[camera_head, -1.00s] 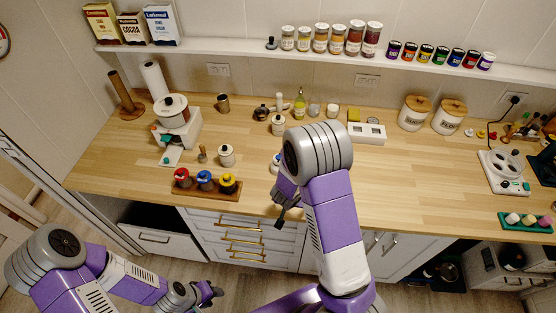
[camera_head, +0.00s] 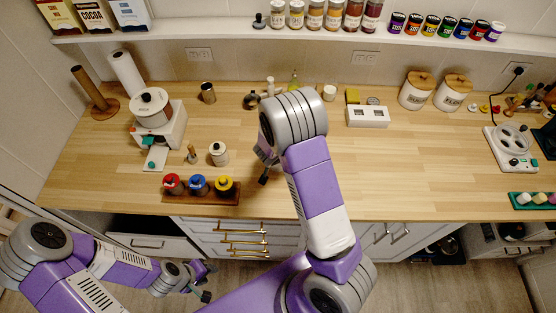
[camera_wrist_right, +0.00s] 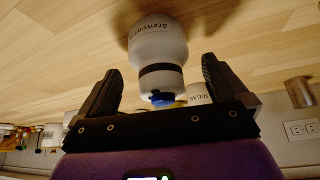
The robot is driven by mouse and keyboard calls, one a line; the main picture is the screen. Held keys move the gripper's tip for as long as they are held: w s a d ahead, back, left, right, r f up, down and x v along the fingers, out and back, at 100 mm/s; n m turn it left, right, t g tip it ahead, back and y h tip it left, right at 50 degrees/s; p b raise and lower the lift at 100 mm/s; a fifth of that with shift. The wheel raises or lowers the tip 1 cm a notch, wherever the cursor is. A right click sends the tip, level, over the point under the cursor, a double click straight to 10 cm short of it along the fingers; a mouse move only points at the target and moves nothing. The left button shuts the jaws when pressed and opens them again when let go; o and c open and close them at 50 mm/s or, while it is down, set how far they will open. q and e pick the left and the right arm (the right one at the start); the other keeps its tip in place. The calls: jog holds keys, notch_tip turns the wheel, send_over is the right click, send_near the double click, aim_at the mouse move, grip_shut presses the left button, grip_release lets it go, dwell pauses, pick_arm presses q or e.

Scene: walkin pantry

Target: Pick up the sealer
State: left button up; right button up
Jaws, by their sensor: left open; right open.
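I cannot tell for sure which thing is the sealer. In the right wrist view, a white bottle (camera_wrist_right: 158,45) with a dark band and part of a printed label shows between and beyond the fingers of my right gripper (camera_wrist_right: 160,82), which are apart; no grip on it shows. In the head view my right gripper (camera_head: 265,168) is over the counter's front part, largely hidden by my arm, and the bottle is hidden there. My left gripper (camera_head: 207,283) is open and empty, low in front of the drawers. A white machine (camera_head: 160,125) with teal parts stands at the counter's left.
A wooden rack (camera_head: 200,196) with red, blue and yellow-topped jars sits at the front edge. A white jar (camera_head: 219,153) and a small wooden-handled tool (camera_head: 192,155) stand behind it. A white box (camera_head: 367,116) and two canisters (camera_head: 417,92) are farther right. The counter's right middle is clear.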

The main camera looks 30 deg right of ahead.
jog(key=shift+x, duration=1.05)
jog(key=shift+r, duration=0.1)
jog(key=c, duration=1.2)
jog(key=shift+c, duration=0.2)
